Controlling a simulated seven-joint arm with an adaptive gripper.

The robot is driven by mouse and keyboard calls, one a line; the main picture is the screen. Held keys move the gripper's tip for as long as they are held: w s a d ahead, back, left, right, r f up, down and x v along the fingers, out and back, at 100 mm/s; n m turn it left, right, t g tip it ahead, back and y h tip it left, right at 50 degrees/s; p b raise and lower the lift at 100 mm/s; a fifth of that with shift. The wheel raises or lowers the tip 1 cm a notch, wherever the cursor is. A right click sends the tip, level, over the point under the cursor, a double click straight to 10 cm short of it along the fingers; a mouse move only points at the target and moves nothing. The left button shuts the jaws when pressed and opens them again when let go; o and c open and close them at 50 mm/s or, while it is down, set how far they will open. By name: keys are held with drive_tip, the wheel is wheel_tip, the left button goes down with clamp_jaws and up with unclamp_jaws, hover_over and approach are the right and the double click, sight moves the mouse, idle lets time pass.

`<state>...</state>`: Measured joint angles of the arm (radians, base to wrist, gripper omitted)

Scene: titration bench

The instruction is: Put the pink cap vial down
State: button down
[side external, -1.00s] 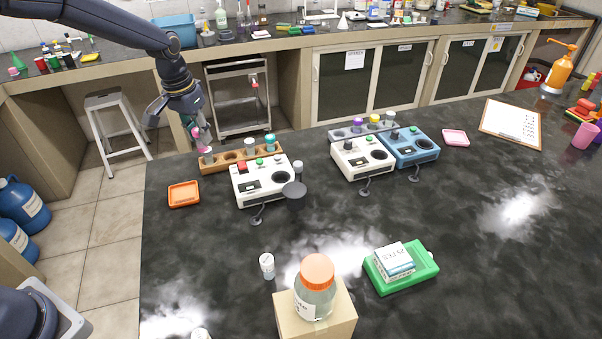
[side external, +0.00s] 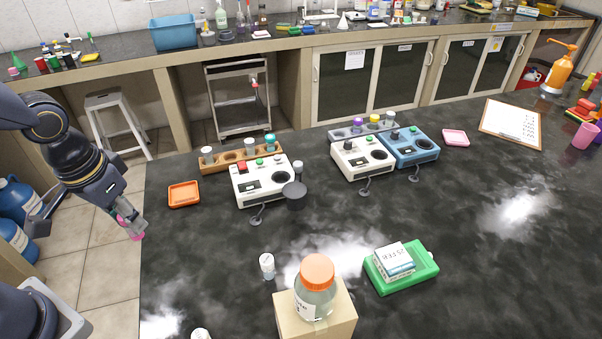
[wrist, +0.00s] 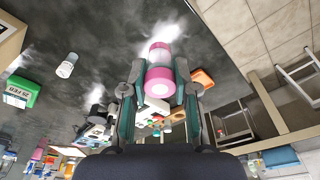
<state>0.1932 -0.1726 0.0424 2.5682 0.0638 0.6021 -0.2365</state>
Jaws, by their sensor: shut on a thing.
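The pink cap vial (wrist: 160,82) is between the two fingers of my gripper (wrist: 154,92) in the wrist view, its pink end toward the camera and a pink band at the far end. In the side external view my gripper (side external: 122,213) is at the left, past the left edge of the black bench, shut on the vial (side external: 131,228). The vial is held in the air and tilted, apart from any surface.
The bench's left front area is mostly clear. An orange tray (side external: 184,194), a wooden vial rack (side external: 214,164) and a white device (side external: 258,182) stand farther back.

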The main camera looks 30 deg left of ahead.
drive_tip(key=shift+w+d+r, duration=0.25)
drive_tip(key=shift+d, duration=0.15)
drive_tip(key=w+f, duration=0.3)
drive_tip(key=w, duration=0.1)
drive_tip(key=w+d+f, duration=0.1)
drive_tip(key=w+f, duration=0.1)
drive_tip(key=w, duration=0.2)
drive_tip(key=w+f, duration=0.3)
drive_tip(key=w, duration=0.1)
drive_tip(key=shift+w+d+f, duration=0.15)
drive_tip(key=shift+w+f, duration=0.15)
drive_tip(key=shift+f, duration=0.05)
drive_tip(key=shift+w+f, duration=0.35)
drive_tip(key=shift+f, duration=0.8)
drive_tip(key=shift+w+f, duration=0.1)
drive_tip(key=shift+f, duration=0.8)
drive_tip(key=shift+f, duration=0.1)
drive_tip(key=c, duration=0.9)
unclamp_jaws()
